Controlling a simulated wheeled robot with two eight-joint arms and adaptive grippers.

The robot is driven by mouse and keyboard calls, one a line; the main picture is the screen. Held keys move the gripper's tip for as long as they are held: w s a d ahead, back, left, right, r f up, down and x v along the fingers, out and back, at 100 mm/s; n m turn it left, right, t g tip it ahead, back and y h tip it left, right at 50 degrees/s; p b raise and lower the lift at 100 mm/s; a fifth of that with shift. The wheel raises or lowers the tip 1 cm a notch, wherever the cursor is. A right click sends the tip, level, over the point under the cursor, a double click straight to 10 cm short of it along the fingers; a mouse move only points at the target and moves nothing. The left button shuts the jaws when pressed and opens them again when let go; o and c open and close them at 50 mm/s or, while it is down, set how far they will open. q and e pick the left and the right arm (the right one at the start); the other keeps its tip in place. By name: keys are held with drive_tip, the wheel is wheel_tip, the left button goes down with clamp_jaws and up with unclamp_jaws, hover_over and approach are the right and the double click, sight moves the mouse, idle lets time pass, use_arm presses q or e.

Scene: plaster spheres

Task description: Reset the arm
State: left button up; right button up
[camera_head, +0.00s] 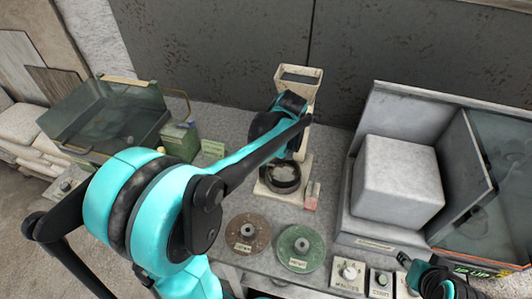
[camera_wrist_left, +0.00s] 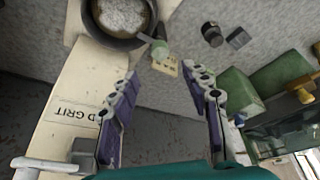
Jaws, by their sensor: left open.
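My left arm (camera_head: 150,210) comes in from the left, and its teal and black forearm reaches to the beige hopper stand (camera_head: 297,78). In the head view the forearm and wrist hide the fingers. In the wrist view my left gripper (camera_wrist_left: 165,72) is open, with its two dark purple fingers apart and nothing between them. A dark round cup (camera_wrist_left: 150,30) with pale grainy contents lies beyond the fingertips.
A brown disc (camera_head: 248,233) and a green disc (camera_head: 301,248) lie at the front of the bench. A grey block (camera_head: 398,180) sits in an open-fronted case at right. A green glass-sided box (camera_head: 105,115) stands at left. Small knobs line the front edge.

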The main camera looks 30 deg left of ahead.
use_arm(q)
drive_tip(key=shift+v, duration=1.25)
